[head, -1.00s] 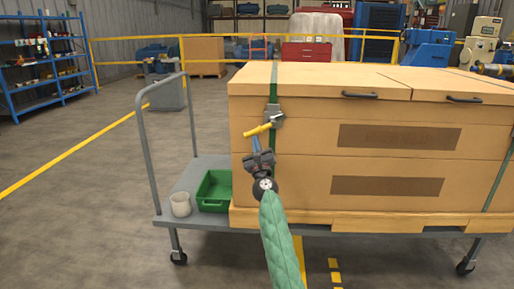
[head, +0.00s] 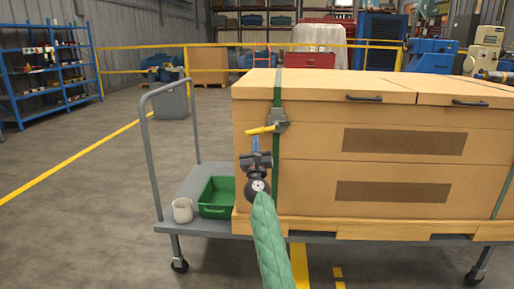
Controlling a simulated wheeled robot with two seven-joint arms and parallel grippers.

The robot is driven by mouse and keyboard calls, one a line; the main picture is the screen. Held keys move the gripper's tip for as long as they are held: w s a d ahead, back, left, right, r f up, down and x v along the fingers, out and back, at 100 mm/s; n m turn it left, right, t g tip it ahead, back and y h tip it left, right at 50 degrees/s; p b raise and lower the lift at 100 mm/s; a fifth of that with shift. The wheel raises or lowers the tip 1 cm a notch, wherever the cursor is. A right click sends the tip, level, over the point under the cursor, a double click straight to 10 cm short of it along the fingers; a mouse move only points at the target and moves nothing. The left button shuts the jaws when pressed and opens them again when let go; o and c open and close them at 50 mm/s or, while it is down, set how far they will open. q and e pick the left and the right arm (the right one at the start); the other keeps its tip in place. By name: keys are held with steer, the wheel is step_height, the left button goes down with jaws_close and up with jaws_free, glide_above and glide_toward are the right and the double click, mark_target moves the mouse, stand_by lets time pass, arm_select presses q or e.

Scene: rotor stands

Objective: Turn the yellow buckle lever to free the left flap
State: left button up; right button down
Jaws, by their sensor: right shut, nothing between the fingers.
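The yellow buckle lever (head: 262,130) lies nearly level across the front of the wooden crate (head: 400,115). Its right end meets the grey buckle (head: 278,116) on a green strap (head: 278,92), which runs over the lid and down the front. The left flap (head: 318,86) of the lid lies closed under the strap. My right gripper (head: 255,143) is shut and empty, its fingertips pointing up just below the lever's left half. Whether they touch the lever I cannot tell. My left gripper is not in view.
The crate stands on a grey cart with an upright handle (head: 147,150) at left. A green bin (head: 217,205) and a pale cup (head: 182,211) sit on the cart's left end. A second strap (head: 503,192) shows at right. The floor at left is clear.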

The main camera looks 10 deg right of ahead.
steer(key=shift+a+r+b, duration=0.35)
steer(key=shift+r, duration=0.2)
stand_by(0.5)
steer(key=v, duration=0.7)
steer(key=shift+s+f, duration=0.25)
stand_by(0.4)
